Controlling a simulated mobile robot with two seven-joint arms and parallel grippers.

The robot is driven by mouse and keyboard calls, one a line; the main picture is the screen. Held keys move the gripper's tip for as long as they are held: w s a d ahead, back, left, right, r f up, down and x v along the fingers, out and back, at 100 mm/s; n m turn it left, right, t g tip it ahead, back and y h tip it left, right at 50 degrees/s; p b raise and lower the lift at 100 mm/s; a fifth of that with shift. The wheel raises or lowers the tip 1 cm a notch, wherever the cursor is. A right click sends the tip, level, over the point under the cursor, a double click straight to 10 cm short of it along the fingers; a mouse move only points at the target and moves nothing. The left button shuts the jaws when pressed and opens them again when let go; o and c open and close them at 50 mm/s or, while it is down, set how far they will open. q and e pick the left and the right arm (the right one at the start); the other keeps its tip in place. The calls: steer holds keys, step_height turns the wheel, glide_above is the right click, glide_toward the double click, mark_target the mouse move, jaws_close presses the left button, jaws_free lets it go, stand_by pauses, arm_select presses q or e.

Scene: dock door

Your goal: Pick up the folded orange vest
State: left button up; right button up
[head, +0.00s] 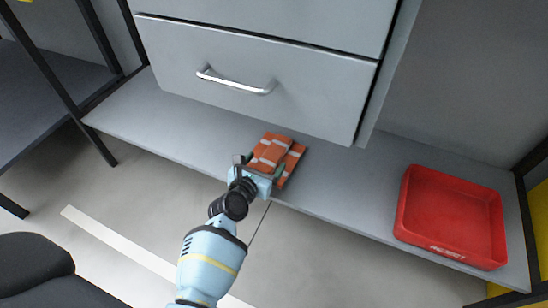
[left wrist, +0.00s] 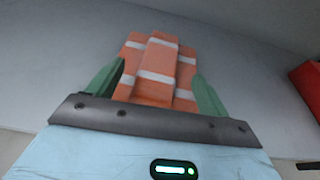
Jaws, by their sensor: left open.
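The folded orange vest (head: 274,151) with pale stripes lies on the grey shelf (head: 200,134), below the front of a drawer. In the left wrist view the vest (left wrist: 156,75) sits between and beyond the two green fingers. My left gripper (head: 260,169) is at the near edge of the vest, open, with one finger on each side of it. It also shows in the left wrist view (left wrist: 155,92). I cannot tell whether the fingers touch the vest. My right gripper is not in view.
A red tray (head: 451,254) stands on the shelf at the right and looks empty. A grey drawer with a metal handle (head: 236,82) hangs above the vest. Dark posts stand at the left. The shelf between vest and tray is clear.

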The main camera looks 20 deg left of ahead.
mark_target(274, 152)
arm_select(q)
steer(key=b+x, duration=0.2)
steer(key=x, duration=0.1)
steer(key=shift+w+f+b, duration=0.1)
steer(key=shift+f+b, duration=0.1)
steer(key=shift+b, duration=0.1)
steer(key=shift+w+b, duration=0.45)
steer(key=shift+w, duration=0.05)
steer(key=shift+c, duration=0.2)
steer(key=c, duration=1.2)
steer(key=shift+r, duration=0.15)
